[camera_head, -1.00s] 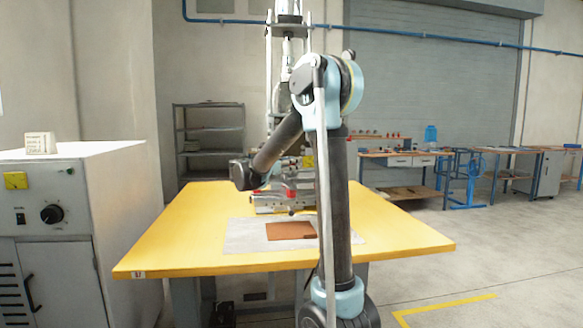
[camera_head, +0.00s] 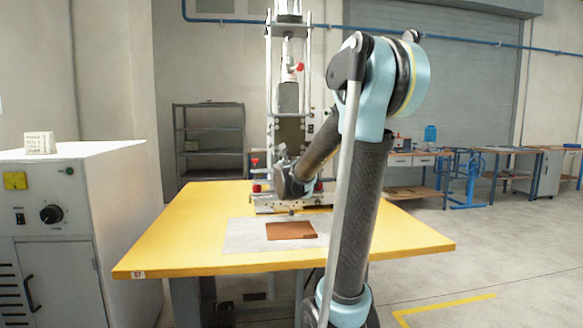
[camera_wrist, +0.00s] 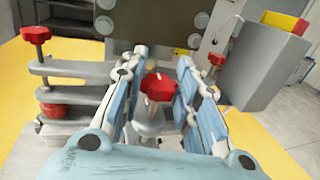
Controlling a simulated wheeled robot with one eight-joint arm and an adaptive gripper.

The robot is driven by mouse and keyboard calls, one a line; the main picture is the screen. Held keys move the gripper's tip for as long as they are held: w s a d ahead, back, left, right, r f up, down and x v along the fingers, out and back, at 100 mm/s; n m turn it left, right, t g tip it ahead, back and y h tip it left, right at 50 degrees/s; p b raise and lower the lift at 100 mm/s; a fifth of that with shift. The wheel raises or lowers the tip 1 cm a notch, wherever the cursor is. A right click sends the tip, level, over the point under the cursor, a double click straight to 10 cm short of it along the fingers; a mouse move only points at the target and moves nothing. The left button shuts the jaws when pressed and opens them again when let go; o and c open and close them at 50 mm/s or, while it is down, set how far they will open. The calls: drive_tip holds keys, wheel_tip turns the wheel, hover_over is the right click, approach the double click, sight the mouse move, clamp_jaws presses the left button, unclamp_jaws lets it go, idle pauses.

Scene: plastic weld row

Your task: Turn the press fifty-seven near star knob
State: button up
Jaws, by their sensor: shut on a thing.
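The press (camera_head: 292,130) stands at the back of the yellow table (camera_head: 180,232), which has a small tag at its front left corner. In the wrist view a red star knob (camera_wrist: 159,87) on a grey stem sits between the two blue-padded fingers of my gripper (camera_wrist: 158,92). The gripper is shut on this knob. More red knobs show at the left (camera_wrist: 36,35), low left (camera_wrist: 54,110) and right (camera_wrist: 217,59) of the press base. In the head view my arm hides the gripper and the held knob.
A grey box with a yellow and red top (camera_wrist: 262,60) stands close to the right finger. A brown sheet (camera_head: 290,231) lies on a pale mat (camera_head: 243,237) at the table's front. A grey cabinet (camera_head: 60,235) stands left.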

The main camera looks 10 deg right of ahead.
drive_tip(key=shift+n+y, duration=0.5)
drive_tip(key=shift+y, duration=0.2)
drive_tip(key=o, duration=1.1)
drive_tip(key=shift+c, duration=0.2)
drive_tip(key=s+a, duration=0.2)
drive_tip(key=s, duration=0.9)
drive_tip(key=shift+s, duration=0.3)
drive_tip(key=shift+f, duration=0.1)
